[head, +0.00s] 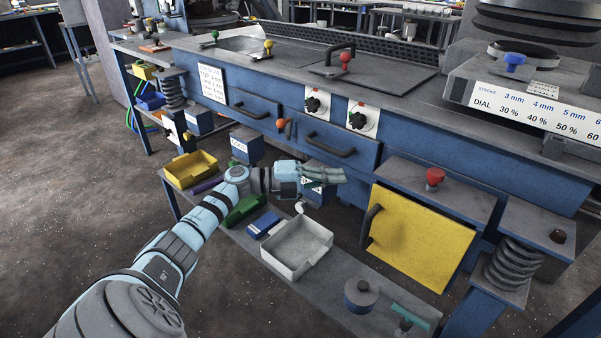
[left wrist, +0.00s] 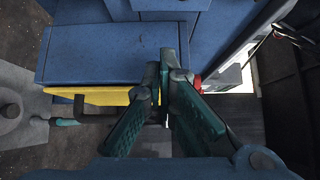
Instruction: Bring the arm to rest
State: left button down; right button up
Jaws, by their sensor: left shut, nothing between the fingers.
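My left arm comes in from the lower left in the head view. Its gripper (head: 330,172) is shut and empty, held in the air in front of the blue bench, below the drawers and above the lower shelf. In the left wrist view the two dark teal fingers (left wrist: 168,65) lie close together with nothing held. Behind them are a blue box-like top (left wrist: 95,50) and a yellow edge (left wrist: 105,97). A bit of red (left wrist: 197,83) shows beside the right finger. My right gripper is in neither view.
The bench has drawers with handles (head: 330,143), black dials (head: 358,120) and a yellow door (head: 410,238) right of my gripper. The lower shelf holds a grey tray (head: 297,266), a yellow bin (head: 191,181) and a round weight (head: 360,296). Open floor (head: 60,190) lies left.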

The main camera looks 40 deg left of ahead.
pick_arm(q)
jog(key=v, duration=0.5)
jog(key=shift+a+f+p, duration=0.2)
jog(key=shift+a+p, duration=0.1)
